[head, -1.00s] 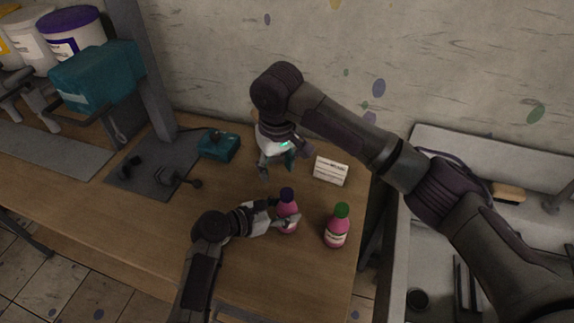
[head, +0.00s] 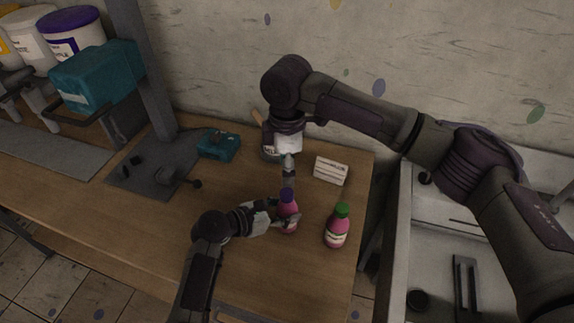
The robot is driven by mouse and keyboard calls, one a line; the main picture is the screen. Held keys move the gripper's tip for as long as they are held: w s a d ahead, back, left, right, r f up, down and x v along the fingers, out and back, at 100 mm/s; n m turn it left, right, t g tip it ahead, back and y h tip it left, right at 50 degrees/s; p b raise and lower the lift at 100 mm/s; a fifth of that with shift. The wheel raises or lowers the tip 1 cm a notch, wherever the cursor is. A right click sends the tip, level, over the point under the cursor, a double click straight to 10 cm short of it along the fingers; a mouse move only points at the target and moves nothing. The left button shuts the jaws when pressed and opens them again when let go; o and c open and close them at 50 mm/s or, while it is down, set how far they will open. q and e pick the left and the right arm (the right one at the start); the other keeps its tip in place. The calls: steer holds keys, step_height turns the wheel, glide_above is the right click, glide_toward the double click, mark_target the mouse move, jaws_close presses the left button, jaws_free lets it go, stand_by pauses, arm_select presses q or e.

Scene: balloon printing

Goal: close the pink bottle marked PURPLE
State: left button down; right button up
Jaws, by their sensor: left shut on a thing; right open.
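A pink bottle with a purple cap (head: 288,213) stands upright on the wooden table. Its label cannot be read at this size. My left gripper (head: 284,216) is shut on the bottle's body from the left. My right gripper (head: 288,179) points down just above the purple cap and is open. Whether its fingertips touch the cap cannot be told. The purple cap (head: 287,194) sits at the top of the bottle; how tightly cannot be seen.
A second pink bottle with a green cap (head: 337,227) stands close on the right. A white card (head: 331,170) stands behind it. A teal box (head: 218,145) and a dark machine base (head: 150,170) are at the left. A sink (head: 470,215) lies right of the table.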

mark_target(287, 192)
step_height(287, 192, down, 8)
steer(key=shift+f, duration=0.1)
stand_by(0.4)
jaws_close()
steer(key=shift+m, duration=1)
steer(key=shift+o, duration=0.7)
jaws_free()
step_height(287, 192, up, 12)
